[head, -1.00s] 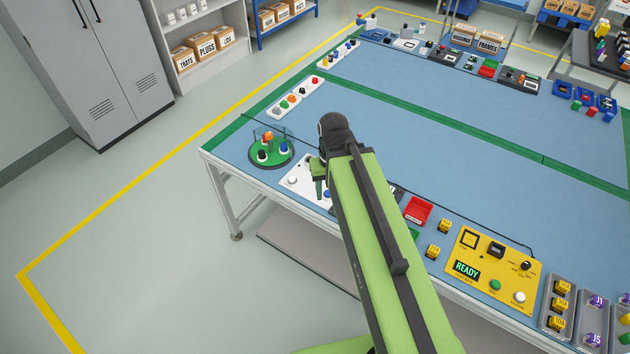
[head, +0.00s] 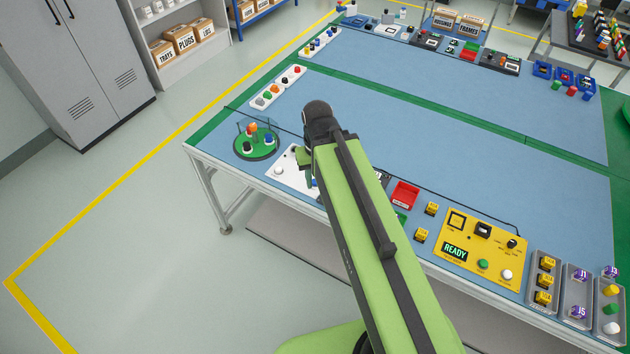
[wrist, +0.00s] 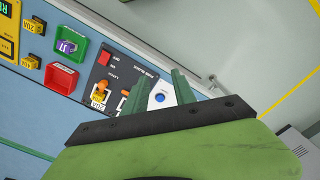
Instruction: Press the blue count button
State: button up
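The blue count button (wrist: 160,98) is a small round blue button on a white plate. In the wrist view it shows between the two green fingers of my gripper (wrist: 162,76). The fingers are apart with nothing held; I cannot tell their height above the button. In the head view my gripper (head: 306,168) is over the white plate (head: 282,170) at the table's near edge. My arm hides part of the plate there.
A green turntable (head: 246,154) with small pieces stands left of the plate. A black panel (wrist: 118,62) with a red switch and orange lever adjoins the plate. A red tray (head: 404,194) and yellow READY panel (head: 480,257) lie to the right. The blue tabletop's middle is clear.

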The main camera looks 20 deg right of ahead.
grip_shut()
dwell(1.4)
